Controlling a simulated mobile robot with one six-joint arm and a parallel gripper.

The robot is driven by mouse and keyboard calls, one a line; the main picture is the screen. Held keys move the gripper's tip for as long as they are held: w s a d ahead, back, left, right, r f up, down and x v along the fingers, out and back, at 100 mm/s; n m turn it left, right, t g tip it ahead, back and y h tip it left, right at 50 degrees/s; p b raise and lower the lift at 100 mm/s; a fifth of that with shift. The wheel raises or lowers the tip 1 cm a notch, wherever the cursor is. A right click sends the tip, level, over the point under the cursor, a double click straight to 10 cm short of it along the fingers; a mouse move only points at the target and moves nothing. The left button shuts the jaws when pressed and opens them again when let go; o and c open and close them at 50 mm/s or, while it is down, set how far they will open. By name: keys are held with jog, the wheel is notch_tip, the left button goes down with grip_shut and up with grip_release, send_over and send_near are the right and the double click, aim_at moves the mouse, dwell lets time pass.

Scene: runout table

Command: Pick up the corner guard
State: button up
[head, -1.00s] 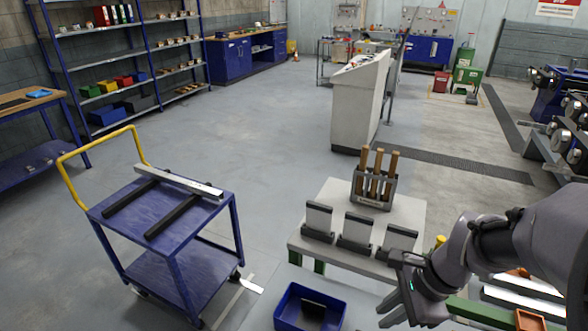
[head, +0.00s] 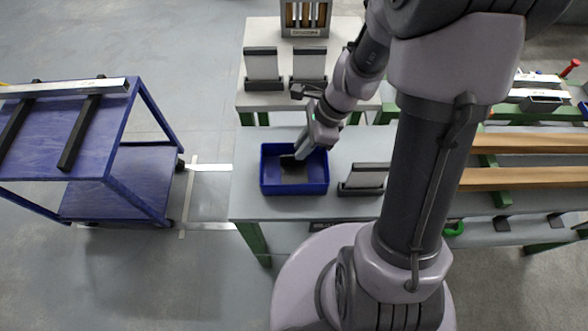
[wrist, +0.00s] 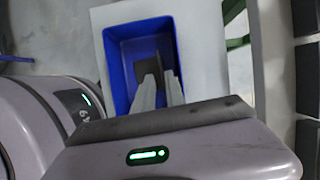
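A dark piece (head: 288,162), which looks like the corner guard, lies in a blue bin (head: 294,189) on the pale table. Its exact shape is hard to make out. My gripper (head: 301,155) reaches down into the bin beside this piece. In the wrist view the blue bin (wrist: 115,62) shows the dark piece (wrist: 145,70) on its floor. The two pale fingers of my gripper (wrist: 161,78) point down at it with a gap between them. I see nothing clearly held. The fingertips partly cover the dark piece, so contact cannot be told.
Grey holders with pale plates (head: 262,65) stand behind the bin, and another holder (head: 363,179) stands close on its right. Wooden boards (head: 530,143) lie at the right. A blue cart (head: 75,140) stands at the left, with clear floor between.

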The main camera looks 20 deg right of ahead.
aim_at(294, 170)
jog(key=b+x, duration=0.2)
jog(key=x, duration=0.3)
jog(key=shift+w+a+b, duration=0.1)
jog(key=shift+w+b, duration=0.1)
jog(key=shift+b, duration=0.2)
jog(key=shift+r, duration=0.3)
grip_shut()
